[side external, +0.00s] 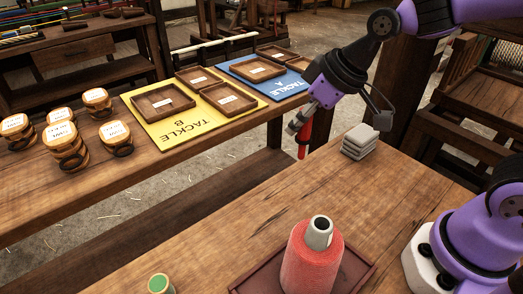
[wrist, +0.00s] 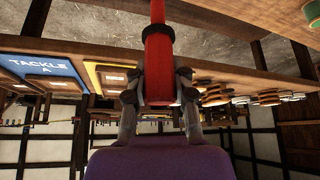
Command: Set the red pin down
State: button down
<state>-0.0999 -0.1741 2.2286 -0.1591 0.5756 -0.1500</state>
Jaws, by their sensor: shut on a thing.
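The red pin (side external: 304,140) hangs below my gripper (side external: 299,125) in the side external view, held roughly upright with its tip pointing down. My gripper is shut on it, above the gap beside the near wooden table's far edge. In the wrist view the red pin (wrist: 159,65) stands between the two fingers of my gripper (wrist: 159,88), with a thick body and a thinner end running off the top of the picture. The pin touches no surface that I can see.
A stack of grey slabs (side external: 360,141) sits on the near table (side external: 220,220). A red cone-shaped spool (side external: 311,262) stands in a dark tray. Across the gap, the far bench holds a yellow TACKLE B mat (side external: 184,133), a blue TACKLE A mat (side external: 289,84) with wooden trays, and several labelled spools (side external: 66,147).

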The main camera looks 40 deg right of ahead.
jog(key=s+d+m+g+h, duration=0.15)
jog(key=d+m+h, duration=0.45)
jog(key=d+m, duration=0.6)
jog(key=s+d+r+m+g+h, duration=0.2)
jog(key=s+d+m+g, duration=0.35)
jog(key=m, duration=0.85)
jog(key=shift+m+g, duration=0.3)
jog(key=shift+g, duration=0.2)
jog(key=shift+s+d+r+x, duration=0.25)
jog(key=shift+s+d+x, duration=0.1)
jog(key=shift+x, duration=2.1)
jog(key=shift+s+d+r+x, duration=0.3)
jog(key=shift+d+x, duration=0.05)
jog(key=shift+x, duration=2.15)
jog(key=shift+s+d+r+x, duration=0.25)
jog(key=shift+s+d+x, duration=0.1)
jog(key=shift+x, duration=2.1)
jog(key=c, duration=0.7)
grip_release()
jog(key=shift+f, duration=0.1)
